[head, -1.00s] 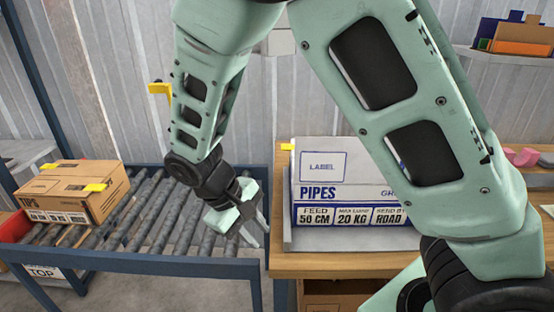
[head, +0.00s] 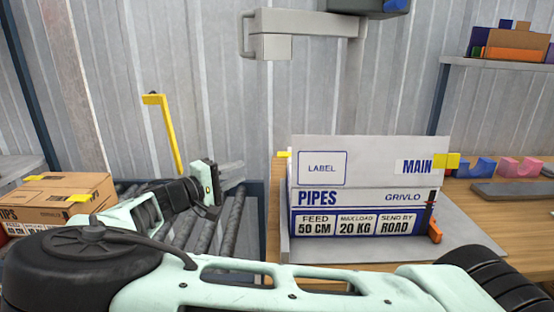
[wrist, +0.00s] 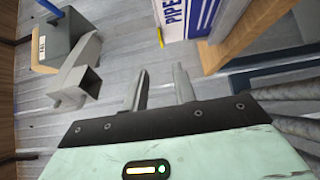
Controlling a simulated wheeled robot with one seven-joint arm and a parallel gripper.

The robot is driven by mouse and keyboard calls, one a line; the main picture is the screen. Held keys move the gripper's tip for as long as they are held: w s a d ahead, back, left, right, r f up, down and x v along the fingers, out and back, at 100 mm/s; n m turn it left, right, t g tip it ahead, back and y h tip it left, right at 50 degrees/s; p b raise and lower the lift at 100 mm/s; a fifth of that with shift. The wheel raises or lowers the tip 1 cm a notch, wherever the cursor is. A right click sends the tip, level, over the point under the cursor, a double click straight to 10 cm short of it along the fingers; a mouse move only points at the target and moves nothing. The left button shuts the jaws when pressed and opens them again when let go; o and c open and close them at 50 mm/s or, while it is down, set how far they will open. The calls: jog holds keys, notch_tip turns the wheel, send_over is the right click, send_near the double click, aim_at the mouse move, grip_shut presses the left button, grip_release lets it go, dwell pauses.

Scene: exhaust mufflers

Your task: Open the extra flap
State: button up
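A white and blue PIPES box (head: 345,213) stands on the workbench. A pale upright panel at its top (head: 385,148) bears a LABEL frame and the word MAIN. Yellow tabs sit at its left (head: 284,154) and right (head: 447,160). No flap marked "extra" can be read, and the box's top behind the panel is hidden. My gripper (head: 232,171) is left of the box, above the roller conveyor, pointing right and not touching the box. In the wrist view its two fingers (wrist: 161,84) are apart with nothing between them; part of the PIPES box (wrist: 185,17) shows beyond.
A grey bracket arm (head: 300,24) overhangs the bench on a post. A yellow hooked rod (head: 165,130) stands behind the conveyor (head: 231,225). A brown carton (head: 62,195) is at left. Pink and blue holders (head: 500,167) and a dark flat item (head: 515,193) lie right of the box.

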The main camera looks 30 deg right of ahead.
jog(key=w+d+p, duration=0.1)
jog(key=w+d, duration=0.1)
jog(key=d, duration=1.3)
jog(key=shift+w, duration=0.4)
grip_shut()
